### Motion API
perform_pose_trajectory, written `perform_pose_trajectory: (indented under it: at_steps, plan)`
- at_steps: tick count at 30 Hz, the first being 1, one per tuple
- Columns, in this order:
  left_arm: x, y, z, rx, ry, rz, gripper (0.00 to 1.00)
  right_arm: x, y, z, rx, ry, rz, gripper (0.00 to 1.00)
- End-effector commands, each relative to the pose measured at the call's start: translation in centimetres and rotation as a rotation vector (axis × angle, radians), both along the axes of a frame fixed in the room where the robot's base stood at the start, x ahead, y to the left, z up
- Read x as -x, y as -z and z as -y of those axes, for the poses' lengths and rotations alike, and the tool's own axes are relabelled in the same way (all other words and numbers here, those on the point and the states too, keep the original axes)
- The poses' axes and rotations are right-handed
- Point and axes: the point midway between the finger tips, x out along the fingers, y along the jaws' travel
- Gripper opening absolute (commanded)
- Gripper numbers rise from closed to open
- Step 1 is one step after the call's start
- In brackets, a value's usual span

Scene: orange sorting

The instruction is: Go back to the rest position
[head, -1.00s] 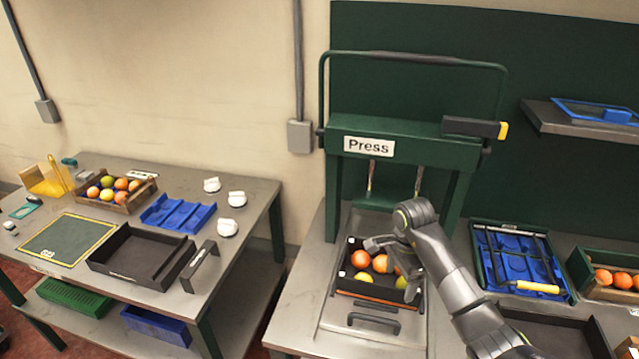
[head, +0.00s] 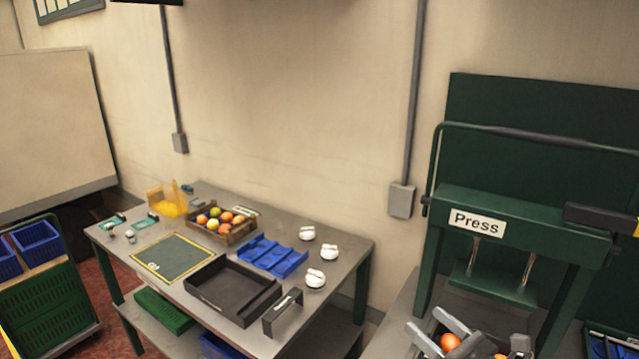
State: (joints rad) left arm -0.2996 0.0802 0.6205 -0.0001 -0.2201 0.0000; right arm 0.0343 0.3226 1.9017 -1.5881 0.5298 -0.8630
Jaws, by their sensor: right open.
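My right gripper (head: 445,331) is at the bottom edge of the head view, in front of the green press (head: 520,215). Its grey jaws are apart. An orange (head: 450,342) shows by the jaws, over the dark tray in the press; the gripper partly covers it, and nothing shows held. Most of my right arm is cut off by the bottom edge. My left gripper is not in view.
The grey table (head: 345,240) on the left bears a wooden crate (head: 232,238) of fruit, an empty black tray (head: 215,290), a blue tray (head: 290,262), a green mat (head: 172,257) and several white items. A cart (head: 55,310) with blue bins stands far left.

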Motion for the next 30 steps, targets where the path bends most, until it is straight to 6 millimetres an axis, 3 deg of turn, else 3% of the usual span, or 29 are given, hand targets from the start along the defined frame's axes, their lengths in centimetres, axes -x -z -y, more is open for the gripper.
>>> perform_pose_trajectory:
  at_steps: [3,6,11,15,21,25,30]
  plan:
    - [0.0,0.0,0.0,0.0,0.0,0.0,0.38,1.2,-2.2,2.6,-0.32,0.12,-0.019,0.75]
    - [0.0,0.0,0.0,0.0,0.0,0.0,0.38,2.4,-3.1,5.4,-0.591,0.222,-0.049,0.75]
    - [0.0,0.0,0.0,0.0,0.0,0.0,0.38,4.7,-2.5,10.2,-1.02,0.397,-0.123,0.75]
    - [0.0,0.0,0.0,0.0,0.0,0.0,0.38,7.4,0.2,13.9,-1.382,0.565,-0.208,0.75]
    - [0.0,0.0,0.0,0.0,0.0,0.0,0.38,12.7,6.2,16.6,-1.862,0.844,-0.36,0.75]
    - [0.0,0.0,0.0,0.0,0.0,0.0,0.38,17.1,10.4,16.3,-2.132,1.055,-0.476,0.75]
    - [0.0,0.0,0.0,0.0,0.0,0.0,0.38,22.7,14.5,14.1,-2.378,1.336,-0.622,0.75]
